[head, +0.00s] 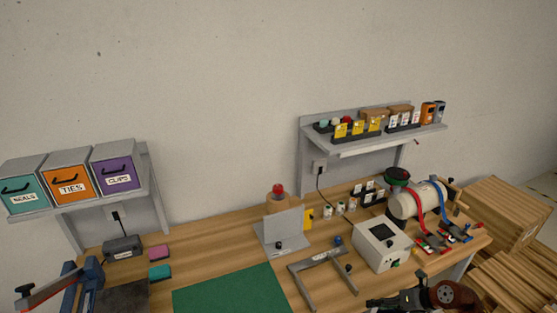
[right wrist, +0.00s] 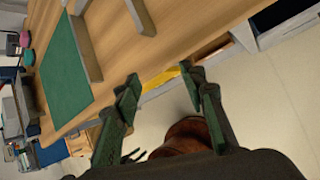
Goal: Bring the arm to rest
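My right gripper (right wrist: 160,79) shows in the right wrist view with its two dark green fingers spread apart and nothing between them. It hangs off the front edge of the wooden workbench (right wrist: 112,45), with the floor below. In the head view the dark right gripper (head: 385,302) is cut by the bottom edge, in front of the grey box with a screen (head: 383,245). My left gripper is in neither view.
A green mat (head: 230,293) and a grey angled frame (head: 318,283) lie on the bench. A tank with blue and red hoses (head: 413,203) stands at the right. Labelled bins (head: 70,185) sit on the left shelf. Wooden crates (head: 505,215) stand beyond the right end.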

